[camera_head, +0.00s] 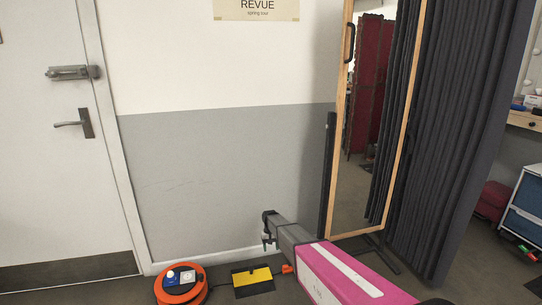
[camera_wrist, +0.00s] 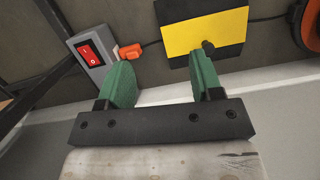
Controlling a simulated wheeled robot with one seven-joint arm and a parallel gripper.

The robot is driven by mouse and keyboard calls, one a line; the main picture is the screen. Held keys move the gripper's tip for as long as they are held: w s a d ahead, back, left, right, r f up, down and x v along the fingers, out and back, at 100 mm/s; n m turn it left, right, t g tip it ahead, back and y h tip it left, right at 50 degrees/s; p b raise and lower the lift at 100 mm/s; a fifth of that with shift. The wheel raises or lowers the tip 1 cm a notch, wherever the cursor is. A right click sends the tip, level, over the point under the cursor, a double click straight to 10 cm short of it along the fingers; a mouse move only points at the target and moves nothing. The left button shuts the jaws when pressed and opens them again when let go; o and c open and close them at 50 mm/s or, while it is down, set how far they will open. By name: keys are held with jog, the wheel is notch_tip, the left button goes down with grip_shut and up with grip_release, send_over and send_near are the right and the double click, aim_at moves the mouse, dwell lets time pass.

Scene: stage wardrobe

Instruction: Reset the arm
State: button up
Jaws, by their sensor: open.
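My gripper (camera_wrist: 160,85) shows in the wrist view with its two green fingers apart and nothing between them. In the head view my pink and grey arm reaches from the lower right toward the wall, with my gripper (camera_head: 269,229) at its far end, small and partly hidden. Below and beyond the fingers in the wrist view lie a grey box with a red rocker switch (camera_wrist: 88,53) and an orange plug (camera_wrist: 130,51). A yellow and black plate (camera_wrist: 205,32) lies beside them, partly behind the right finger.
An orange cable reel (camera_head: 181,286) stands on the floor left of the yellow plate (camera_head: 252,277). A wood-framed mirror (camera_head: 358,180) and a dark curtain (camera_head: 455,130) stand to the right. A white door (camera_head: 65,150) is at left. A blue drawer unit (camera_head: 523,225) is far right.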

jog(key=s+d+r+t, duration=0.1)
jog(key=s+d+r, duration=0.5)
jog(key=s, duration=0.5)
jog(key=s+d+r+m, duration=0.1)
jog(key=s+d+r, duration=0.6)
jog(key=s+r, duration=0.4)
jog(key=s+d+r+m+t, duration=0.1)
jog(key=s+d+r, duration=0.6)
jog(key=s, duration=0.4)
jog(key=shift+s+r+t, duration=0.25)
jog(key=shift+r+t, duration=0.05)
jog(key=shift+r, duration=0.6)
